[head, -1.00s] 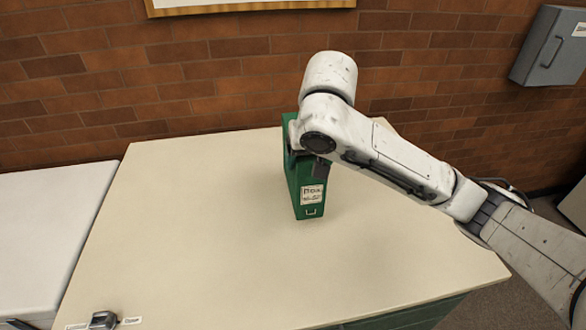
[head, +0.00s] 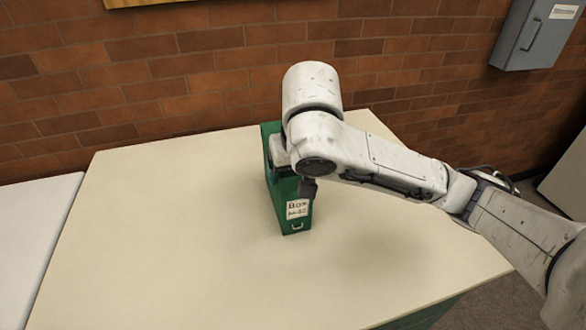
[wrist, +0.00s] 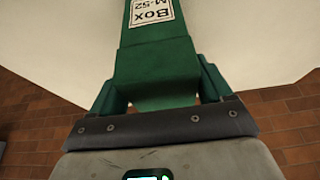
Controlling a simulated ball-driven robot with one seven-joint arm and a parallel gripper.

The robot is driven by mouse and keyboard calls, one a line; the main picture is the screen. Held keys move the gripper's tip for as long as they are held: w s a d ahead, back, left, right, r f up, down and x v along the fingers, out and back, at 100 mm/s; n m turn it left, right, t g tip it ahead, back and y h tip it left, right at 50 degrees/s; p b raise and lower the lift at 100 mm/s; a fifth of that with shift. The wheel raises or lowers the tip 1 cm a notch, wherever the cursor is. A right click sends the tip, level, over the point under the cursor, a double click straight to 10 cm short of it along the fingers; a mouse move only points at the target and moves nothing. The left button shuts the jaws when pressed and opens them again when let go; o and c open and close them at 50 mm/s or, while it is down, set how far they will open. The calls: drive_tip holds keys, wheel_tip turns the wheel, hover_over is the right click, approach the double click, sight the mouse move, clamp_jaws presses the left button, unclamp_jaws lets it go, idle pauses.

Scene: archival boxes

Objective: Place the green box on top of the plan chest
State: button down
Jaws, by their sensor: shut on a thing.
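The green box (head: 288,200) stands upright at the plan chest's cream top (head: 160,220), its narrow labelled end facing me. My gripper (head: 293,178) is shut on the box from above, and my arm hides much of the box's upper part. In the wrist view the green box (wrist: 155,70) sits between the fingers, with a white label reading "Box M-52". The cream surface is beyond it. Whether the box's underside touches the top or hovers just above it I cannot tell.
A brick wall (head: 200,60) runs behind the chest. A white surface (head: 35,235) lies to the left, across a narrow gap. A grey wall box (head: 535,35) hangs at upper right. The chest top is clear around the box.

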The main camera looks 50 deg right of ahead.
unclamp_jaws()
drive_tip(key=b+v, duration=0.1)
drive_tip(key=v, duration=1.1)
drive_tip(key=shift+r, duration=0.1)
idle(0.5)
